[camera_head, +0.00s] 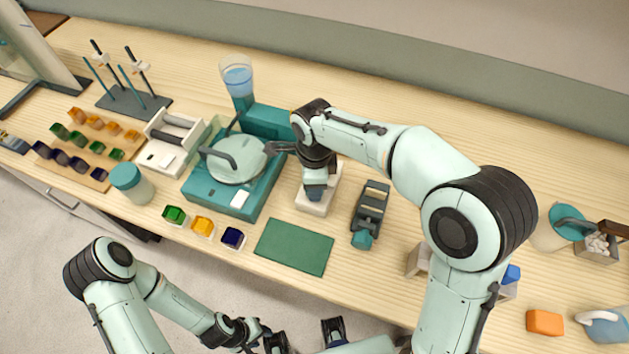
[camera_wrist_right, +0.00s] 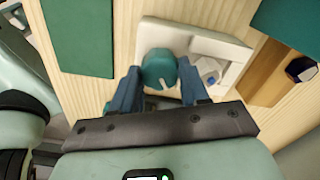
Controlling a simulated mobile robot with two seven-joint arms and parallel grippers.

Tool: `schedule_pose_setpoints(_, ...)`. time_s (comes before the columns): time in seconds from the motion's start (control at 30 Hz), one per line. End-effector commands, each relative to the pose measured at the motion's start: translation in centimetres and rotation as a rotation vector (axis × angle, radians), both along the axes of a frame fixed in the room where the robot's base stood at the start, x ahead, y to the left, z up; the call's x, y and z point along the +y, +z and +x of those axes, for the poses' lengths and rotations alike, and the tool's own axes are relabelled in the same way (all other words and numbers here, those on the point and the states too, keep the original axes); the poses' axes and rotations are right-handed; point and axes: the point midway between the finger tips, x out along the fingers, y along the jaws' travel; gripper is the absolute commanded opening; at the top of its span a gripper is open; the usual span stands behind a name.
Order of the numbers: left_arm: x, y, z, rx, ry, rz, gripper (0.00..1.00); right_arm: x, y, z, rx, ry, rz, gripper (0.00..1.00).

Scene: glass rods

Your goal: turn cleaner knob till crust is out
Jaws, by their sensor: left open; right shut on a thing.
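The cleaner is a small white block (camera_head: 312,205) on the bench, mostly covered by my right arm in the head view. In the right wrist view the white cleaner (camera_wrist_right: 228,50) carries a round teal knob (camera_wrist_right: 159,68) with a pale pointer mark. My right gripper (camera_wrist_right: 160,88) is shut on the knob, one blue finger on each side. A pale faceted piece with a grey-blue face (camera_wrist_right: 208,70) sits in the cleaner's recess beside the knob. I cannot make out any crust. My left gripper (camera_head: 305,337) is open and empty, low at the bottom edge of the head view.
A teal machine with a round pale lid (camera_head: 235,160) stands left of the cleaner. A dark green mat (camera_head: 293,247) lies in front, and a dark grey tool (camera_head: 370,208) lies to the right. Small coloured glass blocks (camera_head: 203,226) line the front edge.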

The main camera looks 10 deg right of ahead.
Motion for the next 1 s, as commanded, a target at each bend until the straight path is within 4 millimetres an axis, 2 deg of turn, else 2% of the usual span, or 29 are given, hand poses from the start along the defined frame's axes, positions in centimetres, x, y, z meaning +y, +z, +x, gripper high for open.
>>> schedule_pose_setpoints(0.6, 0.0, 0.8, 0.4, -0.005, -0.001, 0.000, 0.43, 0.0, 0.3, 0.1, -0.007, -0.579, 0.002, 0.14)
schedule_pose_setpoints(1.0, 0.0, 1.4, 0.7, -0.008, 0.000, -0.001, 0.43, 0.1, 0.3, 0.1, -0.007, -0.840, 0.003, 0.14)
